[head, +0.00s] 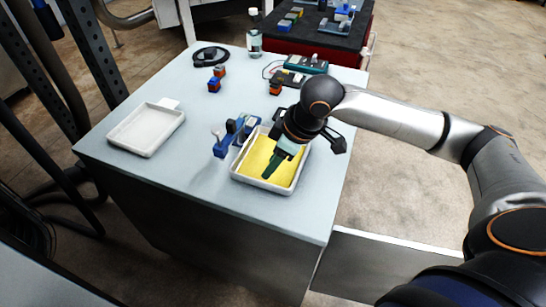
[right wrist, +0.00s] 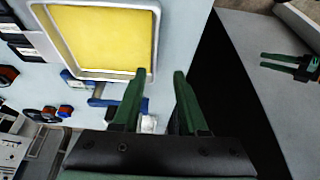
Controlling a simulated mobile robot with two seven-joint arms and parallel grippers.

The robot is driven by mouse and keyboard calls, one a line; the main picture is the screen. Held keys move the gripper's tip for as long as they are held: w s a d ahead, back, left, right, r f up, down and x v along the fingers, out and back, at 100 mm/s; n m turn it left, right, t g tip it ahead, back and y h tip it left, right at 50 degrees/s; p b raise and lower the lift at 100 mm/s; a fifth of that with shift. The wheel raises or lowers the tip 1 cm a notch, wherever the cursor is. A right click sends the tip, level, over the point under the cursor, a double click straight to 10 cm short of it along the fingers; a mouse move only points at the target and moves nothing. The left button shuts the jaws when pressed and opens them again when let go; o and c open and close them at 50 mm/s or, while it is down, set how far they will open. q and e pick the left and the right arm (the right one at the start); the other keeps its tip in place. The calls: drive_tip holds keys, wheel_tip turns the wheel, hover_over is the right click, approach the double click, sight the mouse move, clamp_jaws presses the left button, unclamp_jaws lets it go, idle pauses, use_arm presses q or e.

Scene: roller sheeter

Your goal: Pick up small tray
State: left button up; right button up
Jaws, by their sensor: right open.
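A white-rimmed tray with a yellow inside (head: 240,176) lies near the table's front right edge; it also shows in the right wrist view (right wrist: 100,74). A second, plain white tray (head: 146,128) lies at the table's left. I cannot tell which one is the small tray. My right gripper (head: 268,172) hangs over the yellow tray in the head view. In the right wrist view its green fingers (right wrist: 160,76) are apart and empty, one fingertip overlapping the tray's rim corner. A second green-fingered gripper, apparently my left (right wrist: 285,62), shows small at the right wrist view's right edge.
A blue device (head: 236,132) stands close behind the yellow tray's left side. Small red-and-blue blocks (head: 216,78), a green-and-grey meter (head: 306,64) and a clear bottle (head: 254,34) stand farther back.

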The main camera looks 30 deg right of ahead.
sight(259, 181)
drive_tip(key=x, duration=0.3)
drive_tip(key=shift+w+a+f, duration=0.1)
drive_tip(key=shift+f, duration=0.2)
drive_tip(key=shift+w+d+x, duration=0.1)
drive_tip(key=shift+d+x, duration=0.05)
drive_tip(key=shift+x, duration=1.2)
drive_tip(key=shift+w+d+x, duration=0.1)
drive_tip(key=shift+w+x, duration=0.05)
drive_tip(key=shift+x, duration=1.2)
drive_tip(key=shift+c, duration=0.3)
clamp_jaws()
drive_tip(key=shift+r, duration=0.15)
